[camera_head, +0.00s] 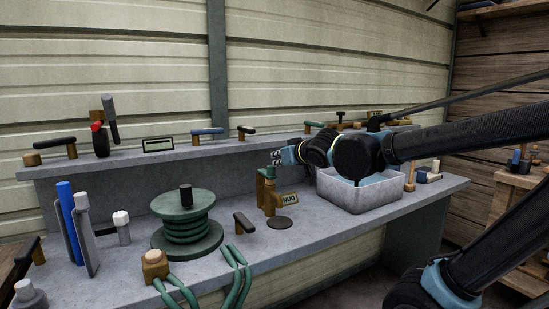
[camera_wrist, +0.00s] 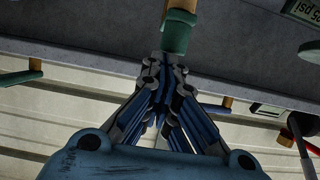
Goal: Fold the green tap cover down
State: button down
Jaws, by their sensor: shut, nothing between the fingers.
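The brass-coloured tap (camera_head: 269,199) stands on the grey bench in the middle of the head view. The green tap cover (camera_head: 267,173) is at the tap's top. In the wrist view the green cover (camera_wrist: 178,33) is at the top centre, with a bit of the brass part (camera_wrist: 183,5) above it. My gripper (camera_head: 276,158) is just above the cover in the head view, its fingers together and empty. In the wrist view the fingertips of my gripper (camera_wrist: 166,62) are close to the cover's near end; I cannot tell whether they touch it.
A small sign (camera_head: 289,198) and a dark disc (camera_head: 281,224) are beside the tap. A grey stone basin (camera_head: 360,199) stands right of it, under my arm. A green hose reel (camera_head: 187,222) is on the left. A raised ledge (camera_head: 130,158) with handles runs behind.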

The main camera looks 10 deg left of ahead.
jog(key=shift+d+f, duration=0.1)
jog(key=shift+f, duration=0.05)
jog(key=shift+w+a, duration=0.15)
jog(key=shift+a, duration=0.15)
dwell(0.5)
